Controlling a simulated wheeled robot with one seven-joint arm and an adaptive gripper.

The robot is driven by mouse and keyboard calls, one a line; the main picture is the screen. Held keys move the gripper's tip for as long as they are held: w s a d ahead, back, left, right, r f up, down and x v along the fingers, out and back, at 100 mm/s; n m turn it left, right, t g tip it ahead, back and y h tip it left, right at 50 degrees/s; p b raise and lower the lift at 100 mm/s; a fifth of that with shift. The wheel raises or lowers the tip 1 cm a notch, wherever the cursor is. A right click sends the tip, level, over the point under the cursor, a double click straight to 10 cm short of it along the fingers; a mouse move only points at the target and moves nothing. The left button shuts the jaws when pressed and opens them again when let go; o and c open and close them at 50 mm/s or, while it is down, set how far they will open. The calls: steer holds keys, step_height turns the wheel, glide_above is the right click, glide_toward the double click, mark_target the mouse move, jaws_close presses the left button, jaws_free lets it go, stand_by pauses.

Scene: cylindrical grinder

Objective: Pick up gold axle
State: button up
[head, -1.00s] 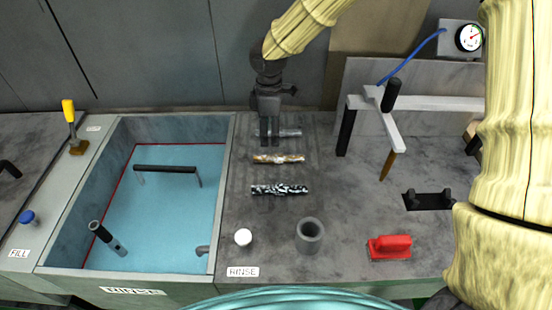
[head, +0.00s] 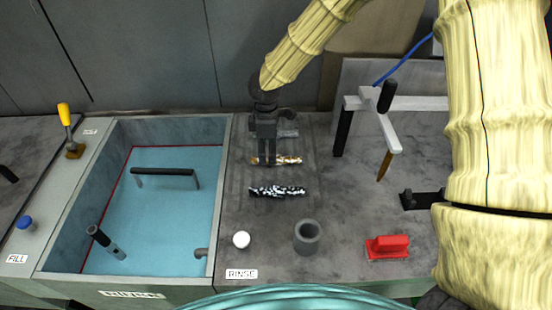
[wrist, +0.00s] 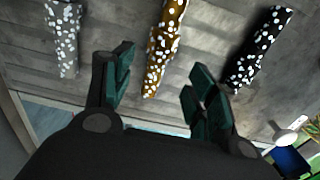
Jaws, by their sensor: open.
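The gold axle (head: 289,159), speckled with white, lies on the grey bench between the silver axle (head: 287,133) and the black axle (head: 277,192). My gripper (head: 266,161) is over its left part and hides some of it. In the wrist view the gold axle (wrist: 163,50) lies ahead of the open gripper (wrist: 158,78), with its near end in line with the gap between the fingers. The jaws are apart and empty. Whether the fingertips touch the axle cannot be told.
The silver axle (wrist: 65,40) and black axle (wrist: 257,50) flank the gold one. A blue-floored rinse basin (head: 150,230) is to the left. A white knob (head: 241,240), grey cup (head: 307,237) and red-handled block (head: 387,247) stand in front. A white-armed fixture (head: 385,120) is at right.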

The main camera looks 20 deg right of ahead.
mark_target(268, 158)
steer(key=shift+w+d+f+p, duration=0.1)
steer(key=shift+d+f+p, duration=0.1)
steer(key=shift+f+p, duration=0.4)
steer(key=shift+f, duration=1.5)
steer(key=shift+w, duration=0.1)
jaws_close()
